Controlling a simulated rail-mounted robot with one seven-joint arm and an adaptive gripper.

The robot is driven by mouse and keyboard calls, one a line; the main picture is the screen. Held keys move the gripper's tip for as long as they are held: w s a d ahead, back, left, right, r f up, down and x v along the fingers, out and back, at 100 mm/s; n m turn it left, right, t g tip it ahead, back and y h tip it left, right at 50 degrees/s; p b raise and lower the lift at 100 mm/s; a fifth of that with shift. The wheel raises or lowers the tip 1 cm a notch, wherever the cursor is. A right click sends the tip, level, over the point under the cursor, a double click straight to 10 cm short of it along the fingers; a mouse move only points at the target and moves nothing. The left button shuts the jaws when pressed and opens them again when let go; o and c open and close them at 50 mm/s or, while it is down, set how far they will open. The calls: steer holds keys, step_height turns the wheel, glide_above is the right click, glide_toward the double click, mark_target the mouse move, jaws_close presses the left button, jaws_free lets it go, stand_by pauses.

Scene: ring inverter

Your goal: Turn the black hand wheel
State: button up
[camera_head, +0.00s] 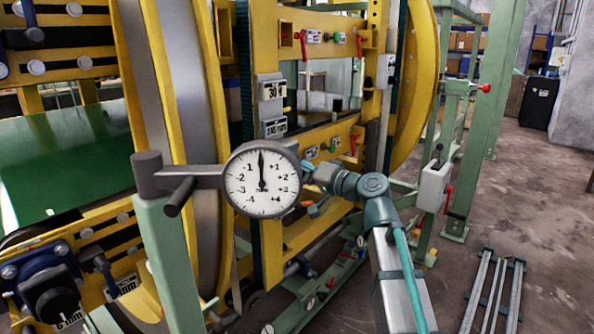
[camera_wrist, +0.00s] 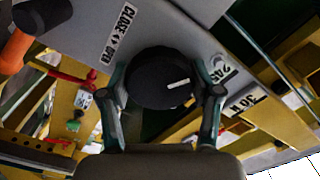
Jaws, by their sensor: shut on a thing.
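The black hand wheel (camera_wrist: 155,76) fills the middle of the wrist view, a round knob with a short white mark pointing right. It sits at a grey panel (camera_wrist: 205,18) with a CLOSE/OPEN label (camera_wrist: 117,34). My gripper (camera_wrist: 161,88) is shut on the wheel, one finger on its left side and one on its right. In the head view my gripper (camera_head: 318,178) is behind the right edge of a round dial gauge (camera_head: 262,178). The wheel cannot be made out there; the gauge likely hides it. The gauge's needle points straight up.
A green post (camera_head: 170,255) carries the gauge in front of the yellow ring frame (camera_head: 160,100). Green framework (camera_head: 455,150) stands right of my arm. Metal rails (camera_head: 492,290) lie on the floor at lower right; the floor (camera_head: 545,200) behind them is open.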

steer(key=o, duration=1.1)
steer(key=shift+o, duration=0.2)
steer(key=v, duration=1.2)
